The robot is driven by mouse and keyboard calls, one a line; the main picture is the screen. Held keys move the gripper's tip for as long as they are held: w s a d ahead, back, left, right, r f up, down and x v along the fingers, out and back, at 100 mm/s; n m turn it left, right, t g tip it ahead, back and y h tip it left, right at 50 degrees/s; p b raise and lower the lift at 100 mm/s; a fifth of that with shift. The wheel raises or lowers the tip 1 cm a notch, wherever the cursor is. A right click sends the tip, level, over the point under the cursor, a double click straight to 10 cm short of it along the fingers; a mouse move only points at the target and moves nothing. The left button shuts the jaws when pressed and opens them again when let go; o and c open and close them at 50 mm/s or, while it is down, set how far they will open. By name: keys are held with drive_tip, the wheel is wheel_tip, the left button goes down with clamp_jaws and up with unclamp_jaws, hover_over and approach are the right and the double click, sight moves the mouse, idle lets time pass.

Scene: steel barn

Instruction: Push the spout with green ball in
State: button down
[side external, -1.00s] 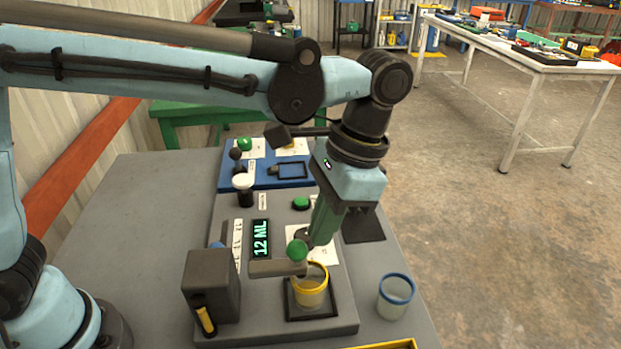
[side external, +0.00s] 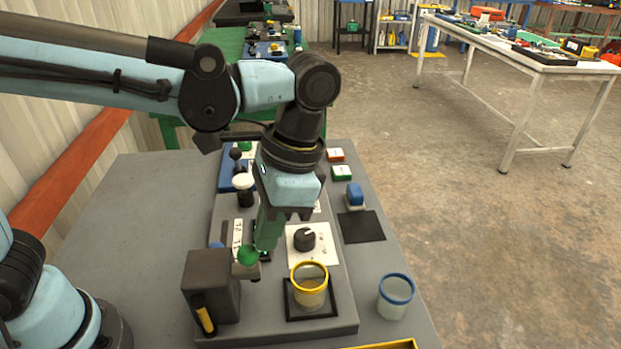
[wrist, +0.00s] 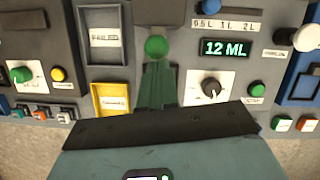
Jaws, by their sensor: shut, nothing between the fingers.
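The spout's green ball (side external: 247,254) is at the right side of the dark dispenser box (side external: 210,285) in the side view. Only a short stub of the grey spout (side external: 252,271) shows there, clear of the yellow-rimmed cup (side external: 310,288). My gripper (side external: 266,240) is shut and empty, its green fingers pointing down right behind the ball. In the wrist view the ball (wrist: 156,47) sits just beyond the fingertips (wrist: 155,66); they look very close, but I cannot tell whether they touch.
The yellow-rimmed cup stands on a dark square pad. A blue-rimmed cup (side external: 396,293) stands to its right. A black dial (side external: 304,238) on a white plate is behind the cup. The display (wrist: 225,48) reads 12 ML. A white-capped knob (side external: 244,190) stands behind my gripper.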

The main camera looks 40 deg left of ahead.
drive_tip(key=shift+s+a, duration=0.1)
drive_tip(key=shift+a, duration=0.05)
drive_tip(key=w+d+r, duration=0.4)
drive_tip(key=w+r, duration=0.2)
drive_tip(key=r, duration=0.4)
drive_tip(key=s+a+f+n+t+h, duration=0.1)
drive_tip(key=a+f+n+t, duration=0.2)
drive_tip(key=a, duration=0.7)
drive_tip(key=s+a+f+n+t, duration=0.1)
drive_tip(key=a+f+n+t, duration=0.2)
drive_tip(key=a+f+t, duration=0.4)
drive_tip(key=a+f, duration=0.2)
drive_tip(key=a, duration=0.1)
drive_tip(key=shift+s+a+n+h, duration=0.35)
drive_tip(key=shift+a+n+h, duration=0.05)
